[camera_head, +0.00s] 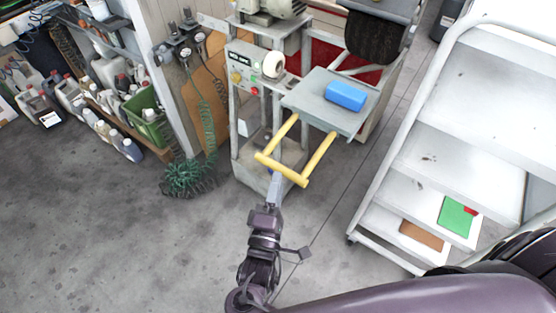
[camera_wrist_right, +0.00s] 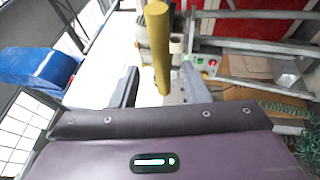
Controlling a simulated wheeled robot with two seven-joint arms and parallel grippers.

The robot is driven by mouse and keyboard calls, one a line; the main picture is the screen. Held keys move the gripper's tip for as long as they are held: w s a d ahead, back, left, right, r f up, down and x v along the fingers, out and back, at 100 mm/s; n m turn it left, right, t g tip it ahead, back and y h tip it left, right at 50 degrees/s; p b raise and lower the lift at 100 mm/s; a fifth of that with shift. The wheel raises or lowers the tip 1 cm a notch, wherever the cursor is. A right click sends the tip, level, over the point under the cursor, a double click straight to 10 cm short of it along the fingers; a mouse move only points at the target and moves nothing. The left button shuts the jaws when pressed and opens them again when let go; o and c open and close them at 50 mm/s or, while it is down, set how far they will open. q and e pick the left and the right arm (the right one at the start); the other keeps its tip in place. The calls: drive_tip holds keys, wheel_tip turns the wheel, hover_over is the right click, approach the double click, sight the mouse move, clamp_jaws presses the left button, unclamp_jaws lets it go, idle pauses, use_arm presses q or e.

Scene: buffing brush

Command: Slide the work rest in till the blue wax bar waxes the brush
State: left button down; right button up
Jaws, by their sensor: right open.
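The blue wax bar (camera_head: 346,96) lies on the grey plate of the work rest (camera_head: 305,98); it also shows at the left of the right wrist view (camera_wrist_right: 38,68). The work rest has a yellow U-shaped handle (camera_head: 318,158) sticking out toward me. The dark round brush (camera_head: 374,38) is behind the plate, with a visible space between bar and brush. My right gripper (camera_head: 275,180) is open at the handle's near crossbar. In the right wrist view the yellow handle (camera_wrist_right: 157,40) shows between the two fingers; contact cannot be told. My left gripper is not in view.
The machine's control box (camera_head: 243,70) with buttons stands left of the work rest. White steps (camera_head: 440,140) stand close on the right. Shelves with bottles and a green crate (camera_head: 150,128) are at the left, beside a coiled green hose (camera_head: 190,178). The floor at lower left is clear.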

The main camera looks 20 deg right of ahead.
sight(282, 167)
drive_tip(key=p+x, duration=0.1)
drive_tip(key=x, duration=0.4)
drive_tip(key=shift+w+d, duration=0.15)
drive_tip(key=shift+w, duration=0.1)
drive_tip(key=shift+w+d+p, duration=0.3)
drive_tip(key=shift+w+p, duration=0.05)
drive_tip(key=shift+w, duration=0.2)
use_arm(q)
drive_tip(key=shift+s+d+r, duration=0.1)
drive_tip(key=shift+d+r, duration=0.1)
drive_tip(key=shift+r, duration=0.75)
use_arm(e)
clamp_jaws()
